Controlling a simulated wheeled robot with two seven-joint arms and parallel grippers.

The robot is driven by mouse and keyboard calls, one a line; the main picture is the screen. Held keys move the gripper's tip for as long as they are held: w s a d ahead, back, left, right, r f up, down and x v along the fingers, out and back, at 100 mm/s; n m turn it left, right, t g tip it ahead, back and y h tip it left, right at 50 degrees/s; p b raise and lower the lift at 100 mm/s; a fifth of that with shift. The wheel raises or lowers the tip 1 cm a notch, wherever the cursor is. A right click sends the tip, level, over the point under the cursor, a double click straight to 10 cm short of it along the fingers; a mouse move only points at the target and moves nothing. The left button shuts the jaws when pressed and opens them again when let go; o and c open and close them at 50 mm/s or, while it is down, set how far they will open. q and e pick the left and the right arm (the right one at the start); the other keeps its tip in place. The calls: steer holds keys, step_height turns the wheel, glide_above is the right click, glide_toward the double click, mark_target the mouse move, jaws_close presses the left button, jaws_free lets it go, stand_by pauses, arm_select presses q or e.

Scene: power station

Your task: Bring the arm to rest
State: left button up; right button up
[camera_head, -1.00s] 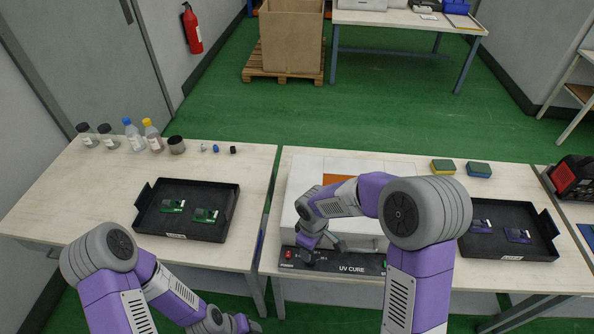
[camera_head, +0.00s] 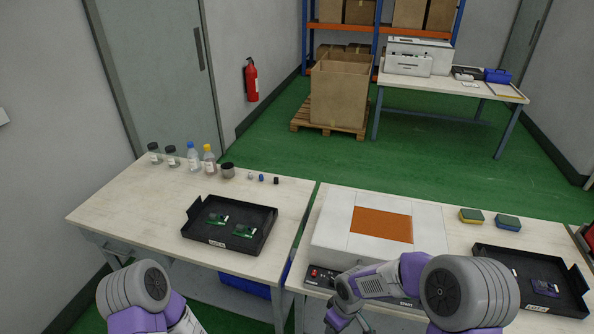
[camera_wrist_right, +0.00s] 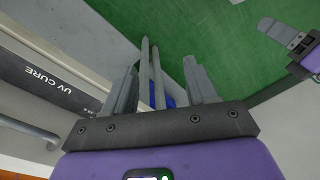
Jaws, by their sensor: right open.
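My right arm comes in at the bottom right of the head view and bends left across the front of the white UV cure box (camera_head: 335,222). My right gripper (camera_head: 346,322) hangs in front of the table edge, partly cut off by the frame. In the right wrist view its fingers (camera_wrist_right: 160,88) are apart with nothing between them, over the gap in front of the bench. My left arm shows only as a grey joint and purple links at the bottom left of the head view. My left gripper is below that view.
A black tray (camera_head: 195,232) with green circuit boards sits on the left table. Another black tray (camera_head: 490,262) is at the right, partly behind my right arm. Bottles (camera_head: 193,158) and sponges (camera_head: 508,222) stand near the back edges.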

steer(key=s+a+f+m+y, duration=0.1)
steer(key=s+f+m+y, duration=0.2)
steer(key=s+f+m, duration=0.8)
step_height(320, 180, down, 3)
steer(key=shift+s+a+f, duration=0.1)
steer(key=shift+s+a, duration=0.15)
steer(key=shift+s, duration=0.55)
